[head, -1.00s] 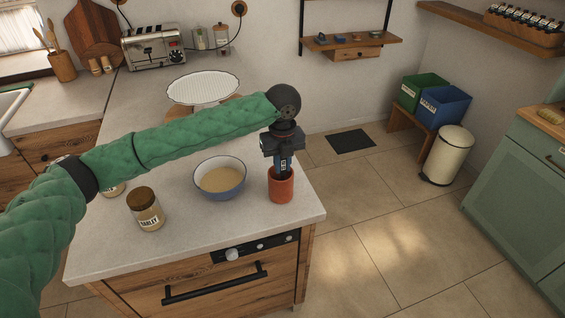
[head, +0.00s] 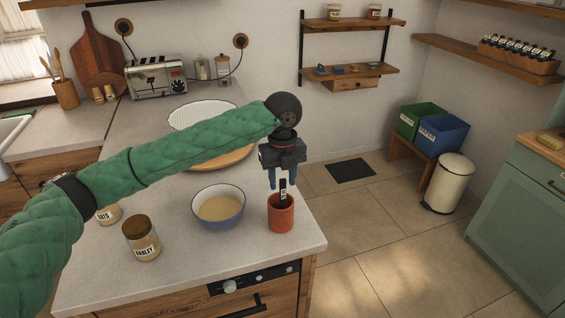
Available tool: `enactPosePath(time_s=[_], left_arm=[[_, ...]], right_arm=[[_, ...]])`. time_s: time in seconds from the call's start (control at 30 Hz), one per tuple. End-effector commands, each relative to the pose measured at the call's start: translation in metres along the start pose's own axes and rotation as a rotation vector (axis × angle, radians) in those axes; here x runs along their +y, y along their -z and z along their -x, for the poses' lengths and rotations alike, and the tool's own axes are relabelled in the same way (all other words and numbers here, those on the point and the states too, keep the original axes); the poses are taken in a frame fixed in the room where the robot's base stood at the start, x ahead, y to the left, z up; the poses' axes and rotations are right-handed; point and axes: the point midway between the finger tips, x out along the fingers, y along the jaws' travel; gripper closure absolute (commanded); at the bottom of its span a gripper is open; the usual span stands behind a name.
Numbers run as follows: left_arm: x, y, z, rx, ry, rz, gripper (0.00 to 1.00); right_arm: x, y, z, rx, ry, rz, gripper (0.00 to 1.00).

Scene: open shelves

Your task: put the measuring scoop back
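The measuring scoop (head: 283,191) stands in the terracotta pot (head: 281,216) near the counter's front right corner. Its dark handle with a pale label sticks up above the rim; its lower part is hidden inside the pot. My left gripper (head: 281,184) is above the pot, pointing down. Its blue fingers are apart, and the top of the handle shows between or just behind them; I cannot tell whether they touch it. My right gripper is not in view.
A blue bowl (head: 219,206) with pale contents stands left of the pot. A barley jar (head: 141,238) and an oats jar (head: 108,213) are farther left. A white ribbed dish (head: 190,113) is behind my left arm.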

Motion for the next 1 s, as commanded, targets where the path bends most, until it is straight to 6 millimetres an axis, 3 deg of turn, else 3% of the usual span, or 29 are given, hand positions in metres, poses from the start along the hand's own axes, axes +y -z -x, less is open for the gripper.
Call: enactPosePath(time_s=[0.3, 0.5, 1.0], left_arm=[[-0.001, 0.0, 0.049, -0.001, 0.002, 0.0, 0.62], [0.0, 0.0, 0.067, 0.0, 0.001, 0.0, 0.62], [0.0, 0.0, 0.072, 0.0, 0.0, 0.0, 0.62]], right_arm=[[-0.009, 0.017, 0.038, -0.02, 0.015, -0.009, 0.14], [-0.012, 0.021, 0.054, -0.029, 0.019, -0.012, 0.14], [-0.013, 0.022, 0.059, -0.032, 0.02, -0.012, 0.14]])
